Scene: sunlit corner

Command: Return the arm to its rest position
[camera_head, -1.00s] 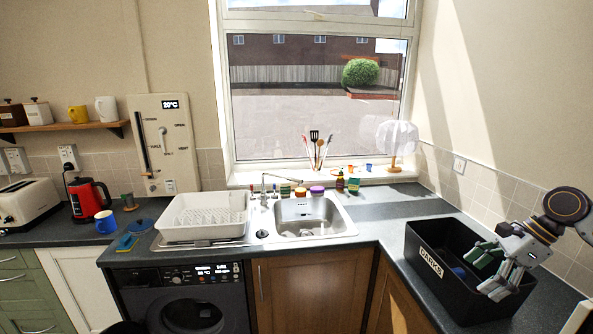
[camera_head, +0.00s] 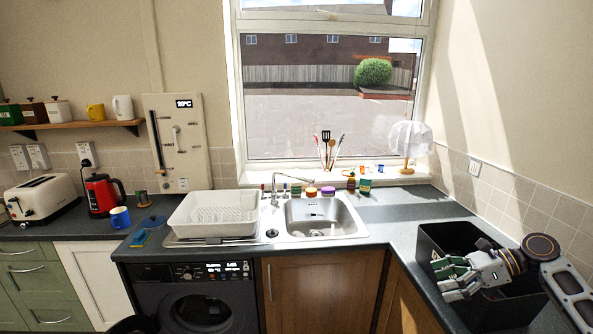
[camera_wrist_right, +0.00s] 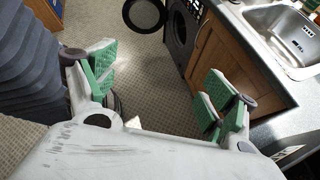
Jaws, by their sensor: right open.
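My right gripper (camera_head: 452,276) is at the lower right in the head view, in front of the black bin (camera_head: 432,243) and partly covering it. It points left. In the right wrist view, the gripper (camera_wrist_right: 152,98) is open, with its green-padded fingers wide apart and nothing between them. Beyond the fingers lie the floor and the front of the wooden cupboard (camera_wrist_right: 219,61). The arm behind the gripper comes in from the right edge of the head view and hides much of the bin. My left gripper is not in view.
The grey worktop (camera_head: 405,229) runs along the wall to the sink (camera_head: 322,216) and dish rack (camera_head: 213,213). The open washing machine door (camera_wrist_right: 146,14) juts out over the floor.

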